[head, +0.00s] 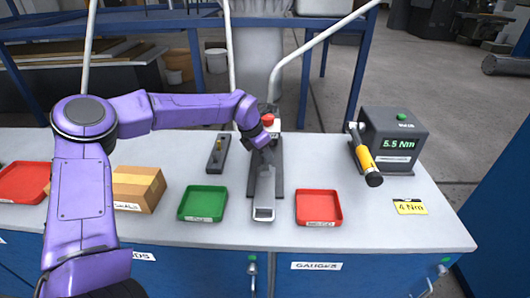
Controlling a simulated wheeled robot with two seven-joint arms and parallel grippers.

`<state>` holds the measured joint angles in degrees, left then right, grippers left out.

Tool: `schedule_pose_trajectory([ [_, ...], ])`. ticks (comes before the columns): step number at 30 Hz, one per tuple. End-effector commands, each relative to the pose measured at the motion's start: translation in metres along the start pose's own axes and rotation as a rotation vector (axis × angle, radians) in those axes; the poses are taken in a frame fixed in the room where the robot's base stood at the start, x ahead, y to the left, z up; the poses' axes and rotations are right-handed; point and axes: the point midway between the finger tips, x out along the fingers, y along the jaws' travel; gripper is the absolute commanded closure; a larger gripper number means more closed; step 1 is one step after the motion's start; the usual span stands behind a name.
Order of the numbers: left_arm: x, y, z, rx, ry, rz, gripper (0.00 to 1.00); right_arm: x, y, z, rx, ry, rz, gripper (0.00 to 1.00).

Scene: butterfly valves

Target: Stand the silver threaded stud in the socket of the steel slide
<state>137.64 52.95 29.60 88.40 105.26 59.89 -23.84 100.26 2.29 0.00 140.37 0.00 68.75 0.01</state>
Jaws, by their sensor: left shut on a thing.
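My left gripper (268,157) reaches in from the left and points down over the back part of the steel slide (264,190). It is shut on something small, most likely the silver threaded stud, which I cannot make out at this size. The slide lies lengthwise on the bench, with a rectangular opening at its front end. Its socket is not clearly visible; my gripper and wrist cover that part. I cannot tell whether the held thing touches the slide. My right gripper is out of view.
A dark block with a brass-coloured pin (218,155) stands left of the slide. A green tray (203,203) and a red tray (319,207) flank it. A red-topped fixture (268,120) stands behind. A torque gauge (393,142) with a yellow-handled tool (367,162) is right.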

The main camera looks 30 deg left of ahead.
Motion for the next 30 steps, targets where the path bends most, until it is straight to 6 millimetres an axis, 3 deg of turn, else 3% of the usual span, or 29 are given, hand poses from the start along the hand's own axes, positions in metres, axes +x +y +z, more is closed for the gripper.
schedule_pose_trajectory([
  [30,0.0072,0.0002,-0.0029,-0.001,-0.001,0.000,1.00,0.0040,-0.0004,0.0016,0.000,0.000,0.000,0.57],
])
